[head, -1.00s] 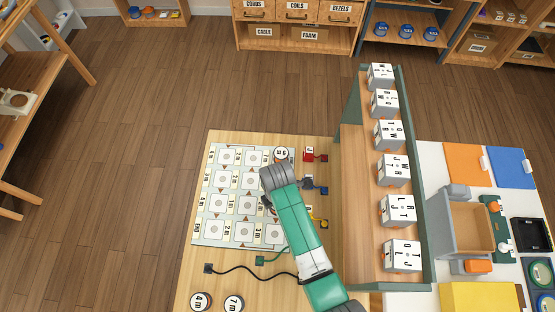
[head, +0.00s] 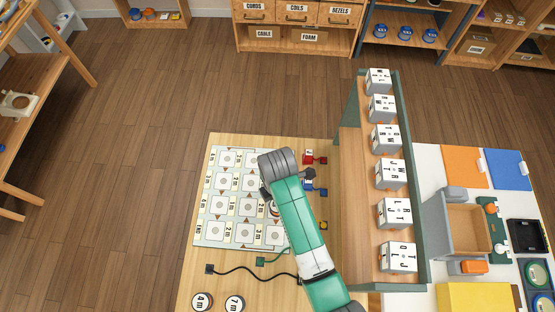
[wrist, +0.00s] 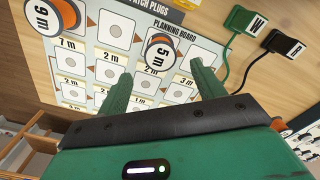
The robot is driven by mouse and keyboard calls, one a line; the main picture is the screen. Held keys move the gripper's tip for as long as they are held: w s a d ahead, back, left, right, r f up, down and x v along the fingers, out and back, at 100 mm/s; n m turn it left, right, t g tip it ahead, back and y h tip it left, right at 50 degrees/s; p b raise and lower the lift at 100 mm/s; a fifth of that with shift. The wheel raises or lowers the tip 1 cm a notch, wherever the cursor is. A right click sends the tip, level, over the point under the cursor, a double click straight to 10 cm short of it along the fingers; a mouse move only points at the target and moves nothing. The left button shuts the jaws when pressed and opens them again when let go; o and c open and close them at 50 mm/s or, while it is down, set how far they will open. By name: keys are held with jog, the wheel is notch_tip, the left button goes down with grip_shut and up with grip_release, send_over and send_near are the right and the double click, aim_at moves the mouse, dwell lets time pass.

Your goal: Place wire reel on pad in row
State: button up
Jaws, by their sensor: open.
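The planning board (head: 206,207) is a pale sheet with rows of square pads, length labels and brown arrows. A wire reel marked 5 m (wrist: 158,52), white-topped with an orange rim, stands on the board in the wrist view. My gripper (wrist: 160,70) is open, its two green fingers pointing at the board on either side of the lower edge of this reel; contact cannot be told. A 9 m reel (wrist: 50,14) shows at upper left in the wrist view. Reels marked 4 m (head: 203,301) and 7 m (head: 234,302) stand at the table's near edge. My arm hides part of the board in the head view.
A green plug (head: 260,261) and a black plug (head: 209,269) with cables lie below the board. Red (head: 309,157) and blue (head: 310,185) plugs lie right of it. A raised shelf (head: 352,190) with lettered cubes stands to the right.

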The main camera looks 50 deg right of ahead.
notch_tip(320, 180, up, 4)
jog(key=shift+r, duration=0.1)
dwell(0.4)
jog(key=w+a+r+m+t+h, duration=0.1)
jog(key=w+a+r+m+t, duration=0.2)
jog(key=w+r, duration=0.5)
jog(key=w+a+r+m+t+h, duration=0.1)
jog(key=w+a+r+t, duration=0.3)
jog(key=r, duration=0.7)
jog(key=w+a+r+m+t+h, duration=0.1)
jog(key=w+r+m+t, duration=0.1)
jog(key=w+r+t, duration=0.6)
jog(key=s+a+r+m+t+y, duration=0.1)
jog(key=s+a+r+m+t, duration=0.2)
jog(key=r, duration=0.6)
jog(key=s+a+r+t, duration=0.1)
jog(key=s+a+r, duration=0.1)
jog(key=a+r, duration=0.5)
jog(key=s+a+r+m+t+y, duration=0.1)
jog(key=s+a+r+m+t, duration=0.15)
jog(key=r, duration=0.85)
jog(key=s+a+r+m+t+y, duration=0.1)
jog(key=s+a+r+m+t, duration=0.1)
jog(key=s+r, duration=0.5)
jog(key=shift+s+a+r+t, duration=0.4)
jog(key=shift+a+r+t, duration=0.35)
jog(key=shift+a+r, duration=0.1)
